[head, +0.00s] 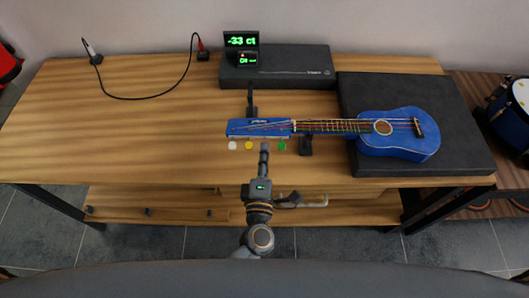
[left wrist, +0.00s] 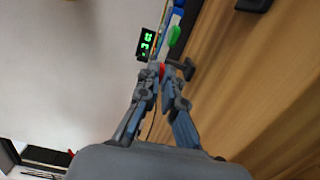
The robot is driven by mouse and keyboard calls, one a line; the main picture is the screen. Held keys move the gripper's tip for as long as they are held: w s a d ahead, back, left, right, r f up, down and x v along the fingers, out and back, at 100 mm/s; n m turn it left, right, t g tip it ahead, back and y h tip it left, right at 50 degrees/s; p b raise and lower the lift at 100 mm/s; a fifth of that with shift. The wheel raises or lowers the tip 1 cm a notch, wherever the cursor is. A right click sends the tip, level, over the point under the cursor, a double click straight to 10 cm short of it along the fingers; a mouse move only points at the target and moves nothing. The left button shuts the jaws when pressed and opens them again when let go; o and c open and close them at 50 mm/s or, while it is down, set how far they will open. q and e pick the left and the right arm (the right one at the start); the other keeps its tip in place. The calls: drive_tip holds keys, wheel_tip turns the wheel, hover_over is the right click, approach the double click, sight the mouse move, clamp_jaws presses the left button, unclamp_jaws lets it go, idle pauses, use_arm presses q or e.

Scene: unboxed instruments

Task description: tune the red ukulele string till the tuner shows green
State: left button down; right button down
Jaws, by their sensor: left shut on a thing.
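The blue ukulele (head: 398,135) lies with its neck to the left and its blue headstock (head: 258,127) over the table. White (head: 232,146), yellow (head: 248,146) and green (head: 282,147) tuning pegs stick out along the headstock's near side. My left gripper (head: 264,147) reaches up from below, between the yellow and green pegs. In the left wrist view its fingers (left wrist: 162,78) are closed around the red peg (left wrist: 162,70), mostly hidden, beside the green peg (left wrist: 174,35). The tuner (head: 241,41) shows -33 ct in green digits. My right gripper is not in view.
The ukulele's body rests on a black case (head: 455,95). A long black box (head: 295,65) stands behind, near the tuner. A black cable (head: 150,98) lies at the back left. The left part of the wooden table (head: 100,140) is clear.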

use_arm(q)
drive_tip(key=n+b, duration=0.2)
drive_tip(key=n, duration=0.1)
drive_tip(key=shift+f, duration=0.2)
drive_tip(key=shift+r+n+b, duration=0.1)
drive_tip(key=shift+n+b, duration=1.15)
drive_tip(key=shift+n, duration=0.45)
drive_tip(key=c, duration=1.5)
unclamp_jaws()
drive_tip(key=shift+s, duration=0.1)
drive_tip(key=s, duration=1.2)
drive_tip(key=shift+a+f, duration=0.2)
drive_tip(key=shift+a, duration=0.1)
